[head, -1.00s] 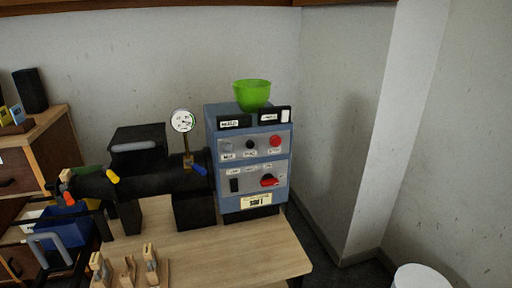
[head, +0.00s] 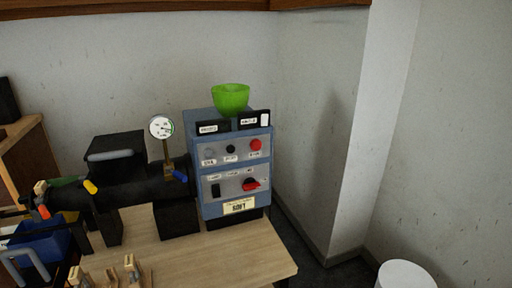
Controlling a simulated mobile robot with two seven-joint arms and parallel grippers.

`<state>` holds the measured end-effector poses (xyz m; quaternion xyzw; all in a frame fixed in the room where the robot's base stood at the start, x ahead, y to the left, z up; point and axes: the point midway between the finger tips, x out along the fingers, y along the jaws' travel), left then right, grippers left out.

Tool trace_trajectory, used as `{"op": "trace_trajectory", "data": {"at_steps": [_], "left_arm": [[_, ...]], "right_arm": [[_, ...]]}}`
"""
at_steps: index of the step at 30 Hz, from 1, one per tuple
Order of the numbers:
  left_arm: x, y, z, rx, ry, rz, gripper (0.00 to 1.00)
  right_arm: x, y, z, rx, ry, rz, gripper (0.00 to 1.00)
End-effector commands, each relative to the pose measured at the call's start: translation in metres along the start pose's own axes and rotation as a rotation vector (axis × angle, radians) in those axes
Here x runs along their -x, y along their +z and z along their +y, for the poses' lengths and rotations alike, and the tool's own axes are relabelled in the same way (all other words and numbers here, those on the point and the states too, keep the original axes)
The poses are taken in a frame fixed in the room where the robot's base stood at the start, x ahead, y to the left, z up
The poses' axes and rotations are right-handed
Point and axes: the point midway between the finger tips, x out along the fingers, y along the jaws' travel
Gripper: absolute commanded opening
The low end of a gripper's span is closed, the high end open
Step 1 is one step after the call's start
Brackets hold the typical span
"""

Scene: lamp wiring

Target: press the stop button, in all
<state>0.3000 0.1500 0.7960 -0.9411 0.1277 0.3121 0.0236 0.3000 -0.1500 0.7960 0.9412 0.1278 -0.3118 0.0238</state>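A blue-grey control box (head: 203,197) stands on the wooden table in the head view. A round red button (head: 255,144) sits at the upper right of its front panel, above a small label too blurred to read. A black round button (head: 230,149) and a grey one (head: 209,153) are to its left. A red rotary switch (head: 250,184) is below, with a black rocker switch (head: 215,190) at its left. Nothing touches or covers the red button. Neither of my grippers is in view.
A green bowl (head: 231,99) rests on top of the box. A black machine (head: 130,190) with a round gauge (head: 161,127) stands to the left. Wooden clips (head: 132,268) are at the table's front. A white bin (head: 405,275) is on the floor at the right.

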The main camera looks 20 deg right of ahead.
Motion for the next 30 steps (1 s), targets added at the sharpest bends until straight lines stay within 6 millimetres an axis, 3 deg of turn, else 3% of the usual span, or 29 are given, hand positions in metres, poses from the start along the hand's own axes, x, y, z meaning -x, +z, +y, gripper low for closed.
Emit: {"op": "trace_trajectory", "data": {"at_steps": [12, 30], "left_arm": [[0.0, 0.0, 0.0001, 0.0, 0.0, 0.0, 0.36], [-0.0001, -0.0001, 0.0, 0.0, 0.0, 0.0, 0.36]], "right_arm": [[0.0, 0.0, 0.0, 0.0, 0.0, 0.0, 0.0], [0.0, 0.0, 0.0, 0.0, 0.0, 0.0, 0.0]]}}
